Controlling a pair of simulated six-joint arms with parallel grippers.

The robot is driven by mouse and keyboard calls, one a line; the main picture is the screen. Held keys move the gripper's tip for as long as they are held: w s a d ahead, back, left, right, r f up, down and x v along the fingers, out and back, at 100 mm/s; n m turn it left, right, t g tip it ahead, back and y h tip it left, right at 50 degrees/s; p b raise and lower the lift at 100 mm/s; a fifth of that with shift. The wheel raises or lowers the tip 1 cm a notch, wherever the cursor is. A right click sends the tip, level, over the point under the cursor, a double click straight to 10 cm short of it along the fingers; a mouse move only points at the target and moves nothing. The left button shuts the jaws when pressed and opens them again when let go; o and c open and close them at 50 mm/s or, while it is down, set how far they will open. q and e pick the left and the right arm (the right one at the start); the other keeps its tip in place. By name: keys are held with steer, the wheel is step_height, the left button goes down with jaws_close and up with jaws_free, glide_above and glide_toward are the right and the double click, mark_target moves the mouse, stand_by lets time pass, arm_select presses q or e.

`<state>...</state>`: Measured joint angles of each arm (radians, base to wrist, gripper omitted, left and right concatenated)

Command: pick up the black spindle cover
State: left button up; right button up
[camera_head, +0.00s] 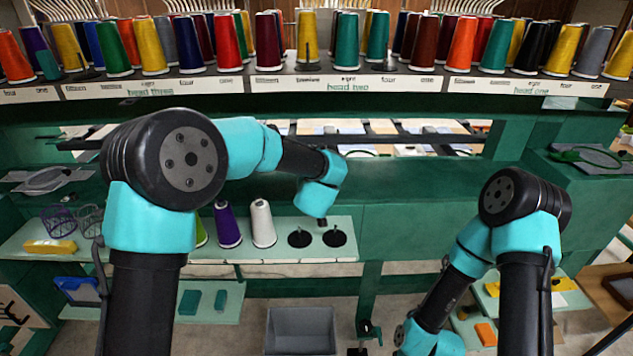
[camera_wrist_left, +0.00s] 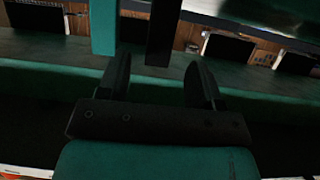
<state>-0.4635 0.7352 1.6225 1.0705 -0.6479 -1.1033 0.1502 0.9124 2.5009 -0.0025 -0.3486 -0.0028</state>
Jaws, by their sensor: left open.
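Two black round pieces, a left one (camera_head: 300,238) and a right one (camera_head: 334,237), sit side by side on the pale green shelf in the head view. I cannot tell whether either is the black spindle cover. My left arm reaches over this shelf, its wrist just above the two pieces. Its gripper is mostly hidden behind the wrist there. In the left wrist view my left gripper (camera_wrist_left: 160,82) is open, its two fingers apart with nothing held between them. A dark upright bar (camera_wrist_left: 162,32) shows beyond the fingers. My right gripper is out of view at the lower right.
A purple cone (camera_head: 228,226) and a white cone (camera_head: 263,224) stand left of the black pieces on the shelf (camera_head: 345,252). Many coloured cones line the upper rack. A grey bin (camera_head: 300,332) is below. The green panel right of the shelf is bare.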

arm_select(q)
steer(key=shift+w, duration=0.1)
steer(key=shift+x, duration=2.5)
steer(key=shift+d+r, duration=0.1)
steer(key=shift+c, duration=0.4)
steer(key=c, duration=0.9)
